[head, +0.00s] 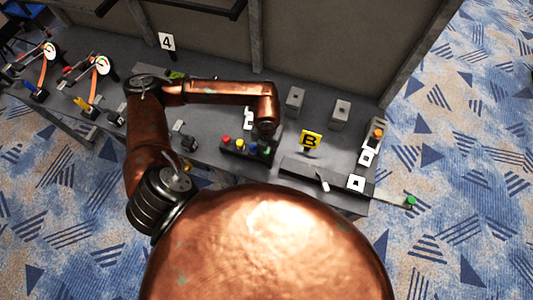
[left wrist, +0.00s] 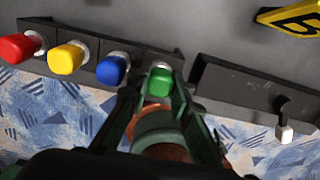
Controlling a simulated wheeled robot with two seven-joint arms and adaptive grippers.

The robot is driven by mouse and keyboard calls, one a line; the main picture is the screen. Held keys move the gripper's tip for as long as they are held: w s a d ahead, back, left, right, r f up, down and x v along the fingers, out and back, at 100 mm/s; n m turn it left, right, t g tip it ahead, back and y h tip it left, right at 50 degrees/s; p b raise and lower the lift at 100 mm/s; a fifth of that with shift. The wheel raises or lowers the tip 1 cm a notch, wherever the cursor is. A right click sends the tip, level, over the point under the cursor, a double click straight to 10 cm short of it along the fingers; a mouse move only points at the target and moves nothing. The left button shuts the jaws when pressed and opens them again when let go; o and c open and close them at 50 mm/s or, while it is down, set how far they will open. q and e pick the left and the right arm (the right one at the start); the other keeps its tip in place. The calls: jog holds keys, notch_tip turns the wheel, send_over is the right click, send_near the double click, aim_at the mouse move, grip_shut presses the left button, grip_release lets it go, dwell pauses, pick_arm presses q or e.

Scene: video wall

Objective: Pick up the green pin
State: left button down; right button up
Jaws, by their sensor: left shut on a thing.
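The green pin (head: 267,151) is at the right end of a row of coloured pins in a dark rack on the grey bench. The left wrist view shows its green square top (left wrist: 160,80) between the two fingers of my left gripper (left wrist: 157,92). My left gripper (head: 266,137) also shows in the head view, pointing down at that end of the rack. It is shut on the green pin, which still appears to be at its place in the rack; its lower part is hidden. My right gripper is not in view.
The blue pin (left wrist: 112,69) is close beside the left finger, then the yellow pin (left wrist: 66,57) and the red pin (left wrist: 20,46). A dark block with a white-tipped lever (head: 322,181) is to the right. A yellow B sign (head: 310,140) stands behind it.

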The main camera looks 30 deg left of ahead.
pick_arm(q)
jog(key=shift+r, duration=0.1)
notch_tip(320, 180, up, 10)
jog(key=shift+f, duration=0.1)
dwell(0.5)
dwell(0.5)
